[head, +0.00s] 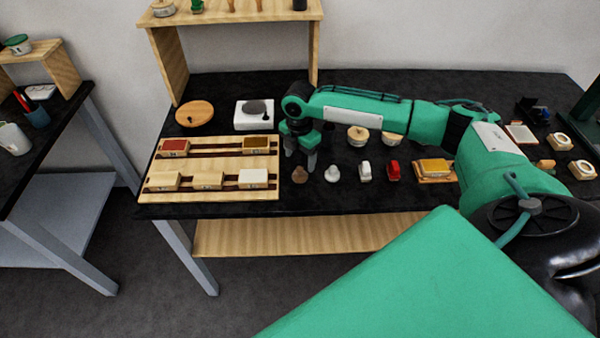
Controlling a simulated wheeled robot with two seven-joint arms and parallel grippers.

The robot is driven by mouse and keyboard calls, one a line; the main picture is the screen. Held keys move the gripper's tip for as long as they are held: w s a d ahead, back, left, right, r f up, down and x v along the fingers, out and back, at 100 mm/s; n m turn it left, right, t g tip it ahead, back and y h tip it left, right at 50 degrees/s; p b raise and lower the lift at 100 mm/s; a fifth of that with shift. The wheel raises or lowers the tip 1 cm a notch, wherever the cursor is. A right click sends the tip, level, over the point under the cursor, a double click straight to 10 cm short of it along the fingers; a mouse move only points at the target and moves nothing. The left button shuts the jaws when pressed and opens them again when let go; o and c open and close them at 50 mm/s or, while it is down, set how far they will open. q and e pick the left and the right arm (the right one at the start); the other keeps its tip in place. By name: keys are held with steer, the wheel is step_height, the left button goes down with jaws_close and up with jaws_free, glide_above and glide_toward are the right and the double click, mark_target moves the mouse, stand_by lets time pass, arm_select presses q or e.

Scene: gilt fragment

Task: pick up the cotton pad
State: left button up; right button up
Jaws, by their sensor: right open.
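I cannot tell for sure which thing is the cotton pad. A small rounded white piece (332,173) and a small white block-like piece (365,171) stand in the front row on the black table, and either could be it. My right gripper (300,160) points down, open, with its fingers apart just behind and above a small brown piece (300,175). The rounded white piece is just right of the gripper. Nothing shows between the fingers. My left gripper is not in view.
A wooden tray (210,167) with several blocks lies left of the gripper. A red piece (393,170) and a yellow-topped block (434,167) continue the row. Behind are a white square with a dark oval (253,115), a round wooden board (194,114) and a wooden shelf (172,62).

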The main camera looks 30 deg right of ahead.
mark_target(300, 168)
steer(key=shift+f, duration=0.85)
step_height(300, 168, down, 5)
steer(key=shift+w+d+r+p, duration=0.1)
steer(key=shift+w+d+p, duration=0.05)
steer(key=shift+p, duration=1.05)
steer(key=shift+f, duration=0.35)
steer(key=c, duration=1)
